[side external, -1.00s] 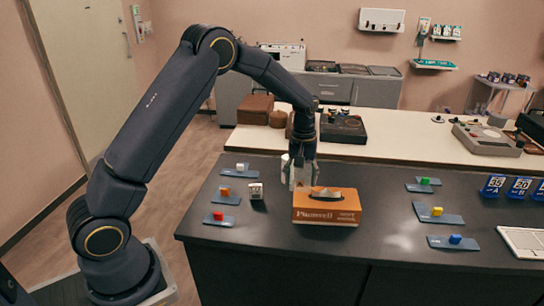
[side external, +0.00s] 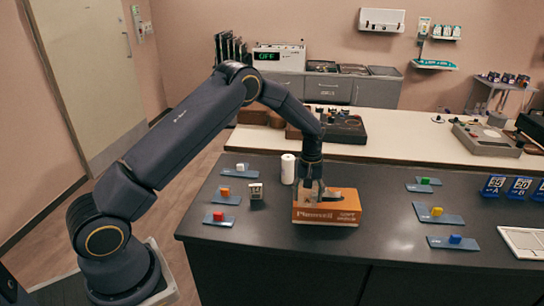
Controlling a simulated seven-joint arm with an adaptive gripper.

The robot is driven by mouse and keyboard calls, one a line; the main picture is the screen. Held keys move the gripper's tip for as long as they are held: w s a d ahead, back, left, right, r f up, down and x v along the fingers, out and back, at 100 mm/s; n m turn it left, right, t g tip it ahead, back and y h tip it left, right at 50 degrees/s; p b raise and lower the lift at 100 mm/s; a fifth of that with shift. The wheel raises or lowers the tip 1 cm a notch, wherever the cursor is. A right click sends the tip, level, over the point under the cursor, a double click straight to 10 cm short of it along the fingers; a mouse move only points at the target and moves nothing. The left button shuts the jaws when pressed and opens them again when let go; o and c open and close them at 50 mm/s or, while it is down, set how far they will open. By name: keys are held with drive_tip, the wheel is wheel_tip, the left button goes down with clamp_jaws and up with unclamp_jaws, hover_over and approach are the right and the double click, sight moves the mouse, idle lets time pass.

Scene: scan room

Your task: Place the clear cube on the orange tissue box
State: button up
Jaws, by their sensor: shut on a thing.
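The orange tissue box (side external: 345,210) lies on the dark counter, with its lettered front facing the camera. My gripper (side external: 314,194) points down over the left part of the box, with its fingertips at about the height of the box top. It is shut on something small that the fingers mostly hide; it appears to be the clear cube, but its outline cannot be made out. Whether it touches the box top cannot be told from this view.
A white cylinder (side external: 288,169) stands just behind and left of the box. Mats with coloured cubes lie at left and right, such as the red cube (side external: 218,216) and yellow cube (side external: 437,211). The counter right of the box is clear.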

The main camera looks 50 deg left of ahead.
drive_tip(key=o, duration=1.4)
drive_tip(key=shift+r, duration=0.1)
